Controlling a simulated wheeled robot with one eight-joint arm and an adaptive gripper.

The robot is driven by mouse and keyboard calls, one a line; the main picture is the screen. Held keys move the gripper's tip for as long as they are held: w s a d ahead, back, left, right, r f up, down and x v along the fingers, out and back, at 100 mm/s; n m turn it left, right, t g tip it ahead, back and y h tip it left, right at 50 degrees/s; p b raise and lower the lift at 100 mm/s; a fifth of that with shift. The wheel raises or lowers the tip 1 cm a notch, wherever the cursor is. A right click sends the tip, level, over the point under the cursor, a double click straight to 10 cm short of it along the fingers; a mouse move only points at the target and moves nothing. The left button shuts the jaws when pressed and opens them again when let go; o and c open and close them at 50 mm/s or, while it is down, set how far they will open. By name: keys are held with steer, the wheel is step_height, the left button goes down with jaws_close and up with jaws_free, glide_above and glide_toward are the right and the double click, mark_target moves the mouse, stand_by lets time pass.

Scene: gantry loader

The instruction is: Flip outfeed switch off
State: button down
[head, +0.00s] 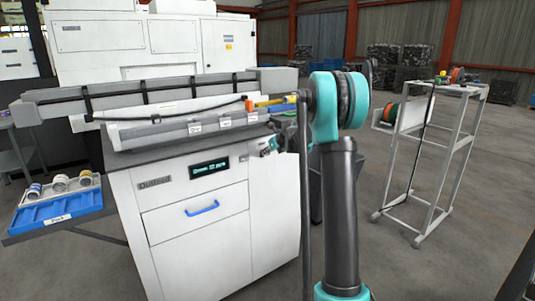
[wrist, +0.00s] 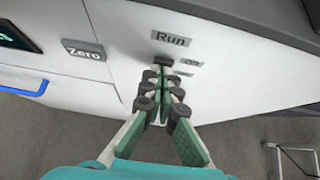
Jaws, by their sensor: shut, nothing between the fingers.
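The outfeed cabinet (head: 217,248) is white, with an "Outfeed" label and a lit display (head: 209,168) on its front. In the wrist view a dark switch (wrist: 163,61) sits under the "Run" label (wrist: 171,39), with two small labels to its right; the upper one seems to read "On", the lower is too blurred to read. My gripper (wrist: 160,82) is shut and empty, its tips just below the switch; I cannot tell whether they touch it. In the head view my gripper (head: 268,150) is at the cabinet's upper right front, and the switch is hidden there.
A blue drawer handle (head: 202,208) sticks out of the cabinet front. A grey wheeled rack (head: 445,160) stands at the right, with open floor between.

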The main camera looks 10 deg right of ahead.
steer(key=shift+w+a+r, duration=0.1)
steer(key=shift+w+a, duration=0.1)
steer(key=shift+w, duration=0.1)
steer(key=shift+r, duration=0.15)
steer(key=shift+r, duration=0.65)
